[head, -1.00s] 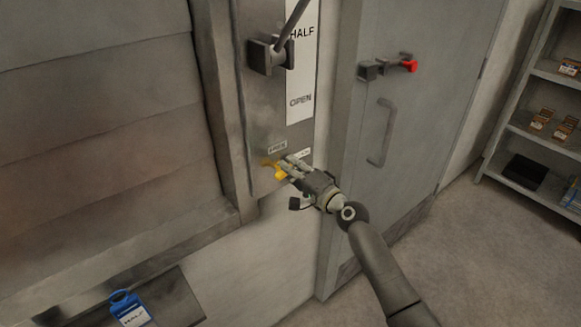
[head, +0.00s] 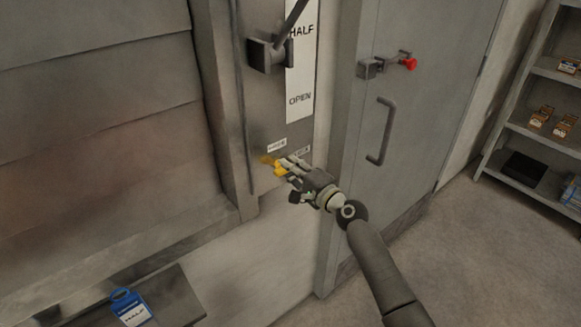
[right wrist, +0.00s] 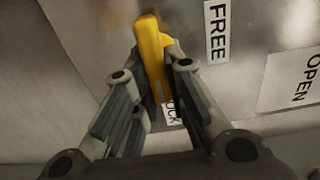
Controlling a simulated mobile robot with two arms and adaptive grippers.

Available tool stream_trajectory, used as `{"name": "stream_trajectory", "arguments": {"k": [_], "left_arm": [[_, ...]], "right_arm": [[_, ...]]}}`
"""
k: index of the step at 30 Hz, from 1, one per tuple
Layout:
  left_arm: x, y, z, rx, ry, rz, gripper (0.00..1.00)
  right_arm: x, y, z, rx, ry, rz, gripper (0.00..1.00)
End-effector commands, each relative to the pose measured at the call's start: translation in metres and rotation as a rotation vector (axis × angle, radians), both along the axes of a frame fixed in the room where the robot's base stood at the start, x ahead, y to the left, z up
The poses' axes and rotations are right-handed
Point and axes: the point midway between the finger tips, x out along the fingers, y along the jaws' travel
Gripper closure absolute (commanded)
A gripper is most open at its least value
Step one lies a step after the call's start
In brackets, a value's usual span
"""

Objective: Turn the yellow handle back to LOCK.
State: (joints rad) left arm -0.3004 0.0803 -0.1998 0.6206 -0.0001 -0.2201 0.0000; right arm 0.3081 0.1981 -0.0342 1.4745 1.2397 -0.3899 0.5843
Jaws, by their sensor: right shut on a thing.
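The yellow handle (head: 267,161) sits low on the grey panel, below a scale strip marked HALF and OPEN. It also shows in the right wrist view (right wrist: 151,50), running between the fingers. My right gripper (head: 284,168) is shut on the handle; the fingers also show in the right wrist view (right wrist: 160,75). The FREE label (right wrist: 217,30) is beside the handle in the right wrist view. The LOCK label (right wrist: 172,112) is partly hidden by the handle and a finger. My left gripper is not in view.
A dark lever on a block (head: 268,55) is above the handle. To the right is a grey door (head: 425,120) with a bar handle (head: 382,130) and a red-knobbed latch (head: 411,64). A blue tag (head: 127,306) lies on a ledge at lower left. Shelves (head: 535,135) stand at far right.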

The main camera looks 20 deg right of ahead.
Motion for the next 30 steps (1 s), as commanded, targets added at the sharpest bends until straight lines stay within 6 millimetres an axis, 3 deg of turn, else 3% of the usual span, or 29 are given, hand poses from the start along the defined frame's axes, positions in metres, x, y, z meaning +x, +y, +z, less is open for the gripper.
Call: {"name": "stream_trajectory", "arguments": {"k": [1, 6, 17, 22, 30], "left_arm": [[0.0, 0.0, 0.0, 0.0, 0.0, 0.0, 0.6], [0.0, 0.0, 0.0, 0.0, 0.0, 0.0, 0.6], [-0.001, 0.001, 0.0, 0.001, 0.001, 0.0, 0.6], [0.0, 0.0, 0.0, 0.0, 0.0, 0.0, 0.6], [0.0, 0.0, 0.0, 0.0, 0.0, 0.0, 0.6]], "right_arm": [[0.0, 0.0, -0.001, 0.003, 0.003, 0.0, 0.83], [0.0, 0.0, -0.001, 0.002, 0.002, 0.0, 0.65], [-0.004, -0.001, -0.001, 0.001, 0.001, 0.0, 0.65], [-0.023, -0.009, -0.002, -0.003, 0.002, 0.0, 0.65], [-0.075, -0.027, -0.002, -0.001, 0.004, 0.0, 0.65]]}}
